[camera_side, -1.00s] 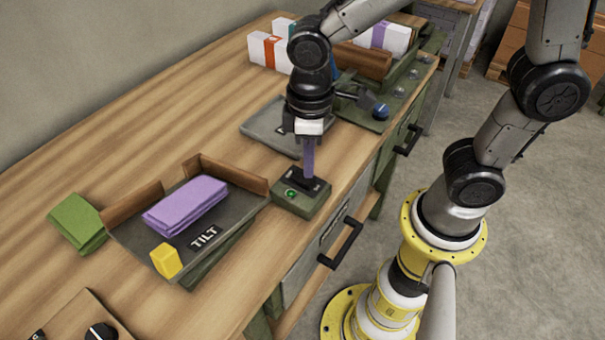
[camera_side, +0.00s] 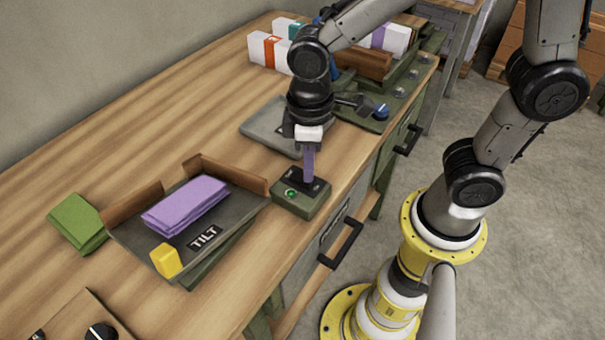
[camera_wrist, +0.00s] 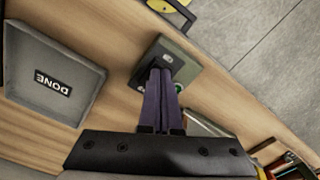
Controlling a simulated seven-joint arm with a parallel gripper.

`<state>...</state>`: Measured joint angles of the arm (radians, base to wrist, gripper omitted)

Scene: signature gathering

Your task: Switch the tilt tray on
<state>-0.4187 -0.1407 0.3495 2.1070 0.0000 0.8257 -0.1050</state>
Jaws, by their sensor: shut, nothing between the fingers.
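The switch box (camera_side: 300,205) is a small green box at the table's front edge, with a black top and a green light (camera_side: 290,194). My gripper (camera_side: 308,181) is shut and points down, its purple fingers at the box's black top; whether they touch it is hard to tell.
A grey tray (camera_side: 262,128), labelled DONE in the wrist view (camera_wrist: 88,72), lies behind my gripper. A green folded stack (camera_side: 77,222) lies left of the tilt tray. A drawer handle (camera_side: 342,245) juts from the table front. White bundles (camera_side: 268,50) stand at the back.

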